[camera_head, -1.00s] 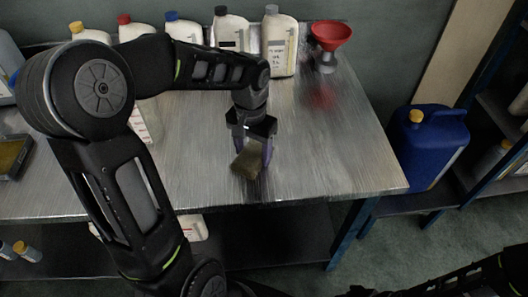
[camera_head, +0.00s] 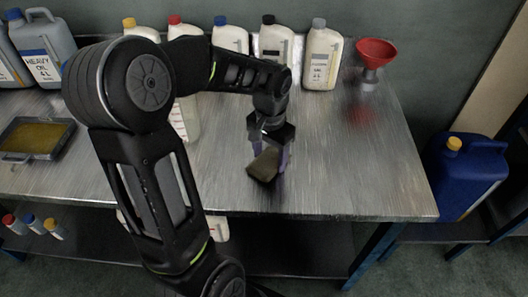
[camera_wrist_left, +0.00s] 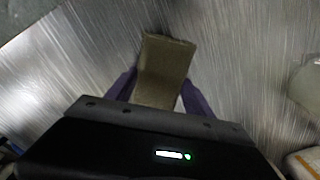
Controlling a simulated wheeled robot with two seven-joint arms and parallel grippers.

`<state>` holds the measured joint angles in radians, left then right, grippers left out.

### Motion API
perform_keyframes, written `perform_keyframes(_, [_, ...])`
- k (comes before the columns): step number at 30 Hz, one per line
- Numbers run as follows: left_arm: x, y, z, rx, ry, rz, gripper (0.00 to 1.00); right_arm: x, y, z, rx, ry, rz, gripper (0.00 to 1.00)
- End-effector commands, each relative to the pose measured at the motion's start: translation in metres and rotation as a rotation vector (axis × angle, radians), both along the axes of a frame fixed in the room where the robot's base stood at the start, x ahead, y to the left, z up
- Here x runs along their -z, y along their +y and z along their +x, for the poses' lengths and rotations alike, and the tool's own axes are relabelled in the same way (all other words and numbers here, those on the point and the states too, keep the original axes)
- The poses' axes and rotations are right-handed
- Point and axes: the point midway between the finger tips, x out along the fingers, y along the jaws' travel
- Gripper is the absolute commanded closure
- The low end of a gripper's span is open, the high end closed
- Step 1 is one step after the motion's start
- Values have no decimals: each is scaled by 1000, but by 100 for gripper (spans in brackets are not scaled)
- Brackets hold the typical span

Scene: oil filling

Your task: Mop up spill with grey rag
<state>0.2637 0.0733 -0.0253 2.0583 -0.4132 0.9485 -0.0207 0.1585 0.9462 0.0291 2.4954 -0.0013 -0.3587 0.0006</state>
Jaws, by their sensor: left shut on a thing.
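The rag (camera_head: 264,165) is a small grey-brown cloth in the head view, near the front middle of the metal table. It also shows in the left wrist view (camera_wrist_left: 163,68). My left gripper (camera_head: 270,158) points down and is shut on the rag, with a purple finger on each side of it. I cannot tell whether the rag touches the table top. No distinct spill shows on the bare metal around it. The tray (camera_head: 66,150) at the left holds a yellow-brown liquid or surface. My right gripper is not in view.
The metal table (camera_head: 350,180) is bare to the right of my left gripper. Several white bottles (camera_head: 322,58) line the back. A red funnel (camera_head: 375,52) stands at the back right. A blue jug (camera_head: 465,175) stands beyond the right edge. Grey canisters (camera_head: 45,45) stand at the left.

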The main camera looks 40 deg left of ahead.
Motion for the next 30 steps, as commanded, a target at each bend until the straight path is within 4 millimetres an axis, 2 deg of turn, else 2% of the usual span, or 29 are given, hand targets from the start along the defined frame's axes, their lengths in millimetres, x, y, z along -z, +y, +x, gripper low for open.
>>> perform_keyframes(9, [1, -57, 0, 5, 0, 0, 71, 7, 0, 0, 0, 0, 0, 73])
perform_keyframes(13, [1, -73, 0, 3, 1, 0, 71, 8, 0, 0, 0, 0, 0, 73])
perform_keyframes(24, [0, -78, 0, 0, 1, 0, 71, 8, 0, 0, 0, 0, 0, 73])
perform_keyframes(30, [-1, -65, 5, -4, 1, 0, 71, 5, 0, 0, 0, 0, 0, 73])
